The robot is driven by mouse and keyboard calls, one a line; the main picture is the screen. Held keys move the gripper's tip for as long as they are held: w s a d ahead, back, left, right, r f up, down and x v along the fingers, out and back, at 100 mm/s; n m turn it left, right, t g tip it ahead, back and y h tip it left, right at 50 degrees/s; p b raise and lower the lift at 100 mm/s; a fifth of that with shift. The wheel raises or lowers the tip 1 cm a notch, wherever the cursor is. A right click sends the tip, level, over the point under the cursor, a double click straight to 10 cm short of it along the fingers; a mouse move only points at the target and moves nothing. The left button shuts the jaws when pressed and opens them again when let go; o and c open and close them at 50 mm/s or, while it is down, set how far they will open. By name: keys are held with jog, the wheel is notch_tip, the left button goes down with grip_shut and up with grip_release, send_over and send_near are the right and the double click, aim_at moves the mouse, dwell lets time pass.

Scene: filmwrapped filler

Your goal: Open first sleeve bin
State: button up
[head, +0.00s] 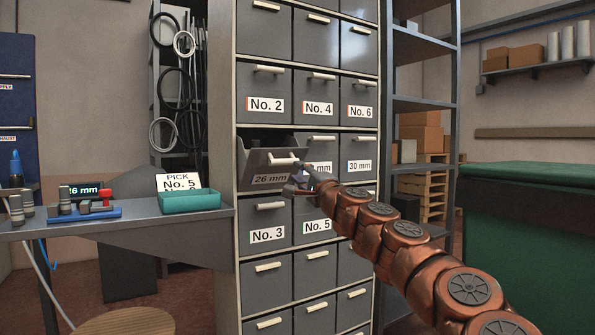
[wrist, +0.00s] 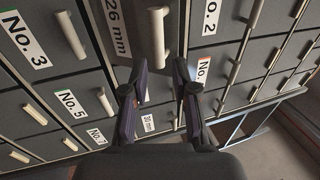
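The grey bin labelled 26 mm (head: 270,179) is tilted outward from the cabinet, its top open, with dark contents barely visible inside. Its pale handle (head: 283,161) is on the front face. My gripper (head: 304,184) is at the right end of this bin, just below and right of the handle. In the wrist view my gripper (wrist: 159,64) is open, and the bin's handle (wrist: 157,32) shows between and beyond the fingertips. I see no grip on it. The neighbouring mm bin (head: 318,168) is shut and partly hidden by my arm; the 30 mm bin (head: 360,166) is shut.
The cabinet (head: 385,60) holds several shut drawers, including No. 3 (head: 266,236) and No. 5 (head: 317,226). A workbench (head: 110,222) on the left carries a teal tray (head: 189,200), a PICK No. 5 card (head: 178,182) and a 26 mm display (head: 86,190). A green-topped bench (head: 535,178) stands right.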

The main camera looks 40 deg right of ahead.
jog(key=w+m+h+p, duration=0.1)
jog(key=w+a+m+g+p, duration=0.1)
jog(key=w+p, duration=0.1)
jog(key=w+a+m+g+h+p, duration=0.1)
jog(key=shift+w+a+r+m+h, duration=0.1)
jog(key=shift+w+a+m+h, duration=0.1)
jog(key=shift+a+m+h, duration=0.1)
grip_shut()
jog(key=s+a+f+m+g+h+p, duration=0.55)
jog(key=m+g+h+p, duration=0.4)
jog(key=p, duration=0.75)
jog(key=t+h, duration=0.2)
send_near(292, 163)
jog(key=d, duration=0.5)
jog(key=shift+w+r+p, duration=0.2)
jog(key=shift+w+r, duration=0.2)
jog(key=shift+w, duration=0.35)
jog(key=shift+w+r+p, duration=0.2)
jog(key=shift+w+r, duration=0.25)
jog(key=shift+w, duration=0.3)
